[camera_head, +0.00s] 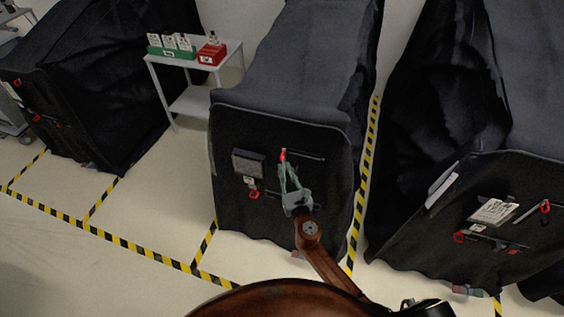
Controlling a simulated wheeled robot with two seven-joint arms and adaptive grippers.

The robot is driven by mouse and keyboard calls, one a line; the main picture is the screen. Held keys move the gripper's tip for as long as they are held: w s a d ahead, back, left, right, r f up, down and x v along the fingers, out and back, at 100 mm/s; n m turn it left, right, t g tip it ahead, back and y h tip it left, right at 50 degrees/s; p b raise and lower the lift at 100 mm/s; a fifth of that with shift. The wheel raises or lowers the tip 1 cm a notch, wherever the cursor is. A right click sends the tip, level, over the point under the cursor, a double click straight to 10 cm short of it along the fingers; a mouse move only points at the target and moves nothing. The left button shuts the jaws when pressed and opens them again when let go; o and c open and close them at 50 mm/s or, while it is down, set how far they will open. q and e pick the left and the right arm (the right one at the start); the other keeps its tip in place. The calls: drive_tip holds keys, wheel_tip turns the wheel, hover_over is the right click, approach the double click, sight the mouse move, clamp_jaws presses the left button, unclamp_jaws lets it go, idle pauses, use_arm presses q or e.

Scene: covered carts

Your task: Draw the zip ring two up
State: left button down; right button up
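The middle covered cart (232,208) has a dark front panel with a grey label plate and red pulls. A small red ring (283,154) shows at the upper part of this panel, at the left end of a thin dark horizontal line. My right gripper (283,162) reaches up in front of the panel. Its pale fingers narrow together at the red ring and look shut on it; they partly cover it. A second red ring (254,194) hangs lower left, below a small white tag. My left gripper is out of view.
Another covered cart (480,190) stands at the right with red pulls and a white label. A third (75,90) stands at the left. A white side table (225,57) holds green and red boxes. Yellow-black tape (150,258) marks the clear floor.

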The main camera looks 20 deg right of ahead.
drive_tip(key=s, duration=0.6)
drive_tip(key=shift+f, duration=0.1)
idle(0.3)
drive_tip(key=s+d+f+m+g, duration=0.2)
drive_tip(key=d+f+m, duration=0.15)
drive_tip(key=f, duration=0.75)
drive_tip(key=s+d+f+m+g+h+b, duration=0.1)
drive_tip(key=s+d+f+m+g, duration=0.2)
drive_tip(key=f, duration=0.7)
drive_tip(key=s+d+f+m+g, duration=0.15)
drive_tip(key=f+m, duration=0.35)
drive_tip(key=f, duration=0.6)
drive_tip(key=s+d+f+m+g, duration=0.2)
drive_tip(key=s+f+m, duration=0.2)
drive_tip(key=s+f, duration=0.45)
drive_tip(key=s+d+f+m+g, duration=0.25)
drive_tip(key=s+f+m, duration=0.35)
drive_tip(key=f, duration=0.4)
drive_tip(key=s+f+m+g+b, duration=0.1)
drive_tip(key=s+f+m+g, duration=0.2)
drive_tip(key=s, duration=1.3)
drive_tip(key=s+d+f+m+g, duration=0.1)
drive_tip(key=s+f+m+g, duration=0.2)
drive_tip(key=s+f+m, duration=0.7)
drive_tip(key=s+f, duration=0.2)
drive_tip(key=s, duration=0.5)
drive_tip(key=shift+s+d+f+y+b, duration=0.15)
drive_tip(key=shift+d+y+b, duration=0.05)
drive_tip(key=shift+y+b, duration=0.2)
